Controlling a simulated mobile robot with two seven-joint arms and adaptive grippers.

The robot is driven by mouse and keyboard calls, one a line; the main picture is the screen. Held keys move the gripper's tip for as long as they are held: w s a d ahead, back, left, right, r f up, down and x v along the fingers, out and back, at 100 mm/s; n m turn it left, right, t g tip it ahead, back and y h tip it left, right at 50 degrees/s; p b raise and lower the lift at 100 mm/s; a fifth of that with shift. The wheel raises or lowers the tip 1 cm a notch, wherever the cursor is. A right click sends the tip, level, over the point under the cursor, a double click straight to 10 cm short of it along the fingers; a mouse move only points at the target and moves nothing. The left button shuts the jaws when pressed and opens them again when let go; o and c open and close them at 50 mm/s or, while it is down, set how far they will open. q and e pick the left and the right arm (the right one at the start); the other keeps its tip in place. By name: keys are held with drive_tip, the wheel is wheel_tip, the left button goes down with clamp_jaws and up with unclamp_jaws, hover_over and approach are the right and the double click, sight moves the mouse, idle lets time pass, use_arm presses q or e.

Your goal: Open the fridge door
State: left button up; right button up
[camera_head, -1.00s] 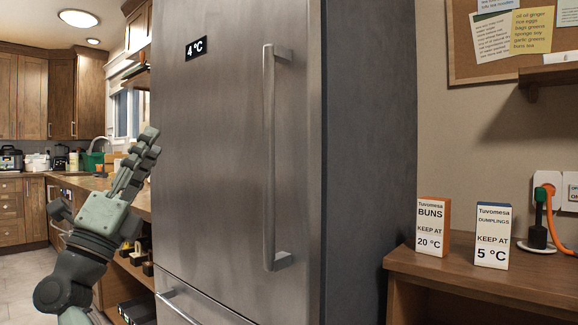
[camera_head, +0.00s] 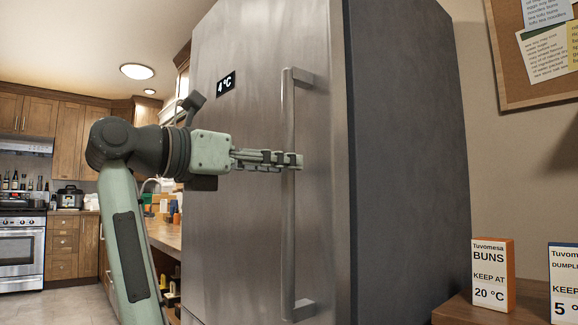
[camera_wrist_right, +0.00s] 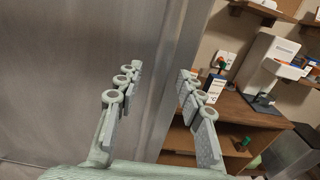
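The tall steel fridge (camera_head: 245,240) stands upright with its door shut. Its long vertical bar handle (camera_head: 289,235) runs down the right side of the door. My left gripper is not in view.
A low wooden stand (camera_head: 480,312) to the right of the fridge carries a buns box (camera_head: 492,275) and a dumplings box (camera_head: 565,285). A wooden counter (camera_head: 163,238) is left of the fridge. A stove (camera_head: 20,255) and cabinets line the back left; floor there is free.

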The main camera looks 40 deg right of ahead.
drive_tip(key=shift+w+d, duration=0.1)
drive_tip(key=shift+d, duration=1.15)
clamp_jaws()
